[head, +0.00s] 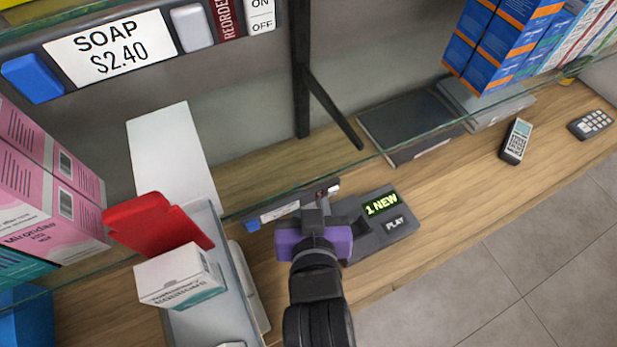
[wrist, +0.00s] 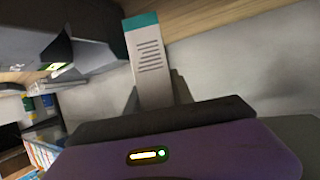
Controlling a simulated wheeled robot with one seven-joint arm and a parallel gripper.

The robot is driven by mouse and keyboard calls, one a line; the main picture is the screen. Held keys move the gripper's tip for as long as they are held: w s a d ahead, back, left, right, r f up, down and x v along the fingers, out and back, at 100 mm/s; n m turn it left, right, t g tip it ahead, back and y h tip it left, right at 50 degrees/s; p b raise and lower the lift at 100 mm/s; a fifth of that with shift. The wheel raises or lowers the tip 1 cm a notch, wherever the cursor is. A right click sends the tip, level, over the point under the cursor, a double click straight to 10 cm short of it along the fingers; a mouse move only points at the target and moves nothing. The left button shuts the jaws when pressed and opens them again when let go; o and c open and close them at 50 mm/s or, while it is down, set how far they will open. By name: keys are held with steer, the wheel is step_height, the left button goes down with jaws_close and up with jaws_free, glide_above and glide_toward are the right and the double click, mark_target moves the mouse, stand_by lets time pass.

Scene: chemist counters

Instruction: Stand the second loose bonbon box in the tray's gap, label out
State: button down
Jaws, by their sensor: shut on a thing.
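My gripper (head: 318,208) is above the wooden counter in the middle of the head view. In the wrist view it is shut on a slim white box with a teal end (wrist: 149,58), whose face with lines of small print shows between the fingers. This held box is mostly hidden in the head view. A grey tray (head: 232,272) stands left of my gripper. A white and teal bonbon box (head: 178,277) with printed lettering is at the tray, tilted in the picture. The tray's gap cannot be made out.
A red piece (head: 155,225) is just behind that box. A glass shelf with pink boxes (head: 45,195) is at the left. A dark answering machine (head: 380,220) lies right of my gripper. A handset (head: 516,142) and a keypad (head: 590,124) are farther right, with bare counter between.

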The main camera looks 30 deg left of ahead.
steer(key=shift+w+a+f+p, duration=0.25)
steer(key=shift+w+a+f, duration=0.35)
steer(key=shift+w+f, duration=0.25)
steer(key=shift+w+a+f+p, duration=0.2)
steer(key=shift+w+a+f, duration=0.35)
steer(key=shift+w+f, duration=0.3)
steer(key=shift+s+f, duration=0.1)
steer(key=shift+f, duration=0.15)
steer(key=c, duration=1.1)
jaws_free()
